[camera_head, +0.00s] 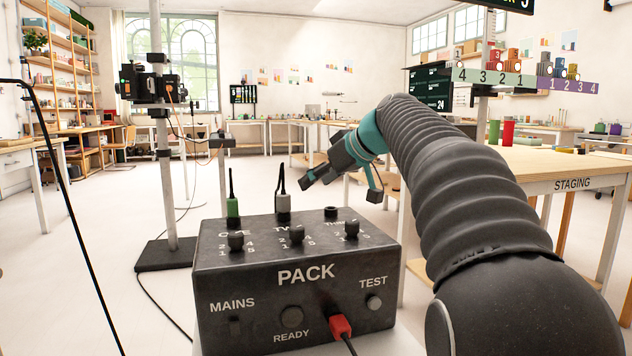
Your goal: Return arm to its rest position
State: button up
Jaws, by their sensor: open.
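My arm (465,190) comes in from the lower right, a dark ribbed sleeve that bends over and down toward the middle of the view. At its end is my gripper (340,187), black with teal parts. It is open, with its fingers spread and nothing seen between them. It hangs behind and above the right part of a black box marked PACK (306,275), apart from it as far as I can tell.
The box bears knobs, upright plugs and a red plug (340,326) with a cable. A STAGING table (560,168) with a red cylinder (508,133) stands at right, behind my arm. A camera stand (163,190) rises at left. Open floor lies behind.

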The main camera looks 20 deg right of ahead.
jog(key=shift+s, duration=0.1)
jog(key=s+a+f+m+g+h+p, duration=0.1)
jog(key=s+a+f+m+p, duration=0.15)
jog(key=s, duration=0.55)
jog(key=s+a+f+m+g+h+p, duration=0.1)
jog(key=s+a+f+p, duration=0.2)
jog(key=s, duration=0.4)
jog(key=s+f+m+g+h+p, duration=0.1)
jog(key=s+f+p, duration=0.1)
jog(key=s+f, duration=0.4)
jog(key=s+f+m+h+p, duration=0.1)
jog(key=s+f+h+p, duration=0.1)
jog(key=s+f, duration=0.5)
jog(key=shift+s+a+f+g+p, duration=0.15)
jog(key=shift+s+f+g+p, duration=0.25)
jog(key=shift+s, duration=2.7)
jog(key=shift+r+m, duration=0.1)
jog(key=shift+m, duration=0.15)
